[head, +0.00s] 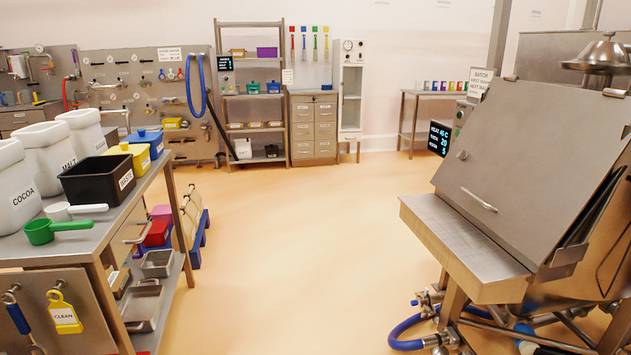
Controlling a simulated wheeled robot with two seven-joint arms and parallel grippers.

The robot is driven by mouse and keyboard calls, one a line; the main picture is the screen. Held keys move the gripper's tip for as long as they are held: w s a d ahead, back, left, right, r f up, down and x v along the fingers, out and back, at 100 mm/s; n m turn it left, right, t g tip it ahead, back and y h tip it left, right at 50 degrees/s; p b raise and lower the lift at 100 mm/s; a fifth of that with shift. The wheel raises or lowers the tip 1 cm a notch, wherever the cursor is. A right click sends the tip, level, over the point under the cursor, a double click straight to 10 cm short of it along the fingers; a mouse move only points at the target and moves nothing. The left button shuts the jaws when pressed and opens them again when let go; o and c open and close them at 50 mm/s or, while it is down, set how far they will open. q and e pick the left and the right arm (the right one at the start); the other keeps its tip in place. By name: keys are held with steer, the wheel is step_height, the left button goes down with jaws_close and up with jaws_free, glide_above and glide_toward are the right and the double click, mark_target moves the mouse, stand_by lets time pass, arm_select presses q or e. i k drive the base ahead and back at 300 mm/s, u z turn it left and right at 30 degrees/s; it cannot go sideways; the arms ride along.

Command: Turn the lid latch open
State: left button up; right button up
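The steel powder hopper (465,245) stands at the right. Its large sloping lid (535,150) lies down over the top. A bar handle (479,199) is on the lid's lower part. A small round metal knob (462,155) sits near the lid's left edge. A small fitting with an orange-brown tip (615,93) is at the lid's upper right. I cannot tell which of these fittings is the latch, or how it is turned. Neither of my grippers is in view.
A steel bench (85,225) at the left holds white tubs, a black waste bin (97,179) and a green scoop (55,230). A blue hose (405,335) and pipes lie under the hopper. The floor (300,240) between is clear.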

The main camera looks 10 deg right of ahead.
mark_target(463, 155)
steer(key=i, duration=3.8)
steer(key=z, duration=1.9)
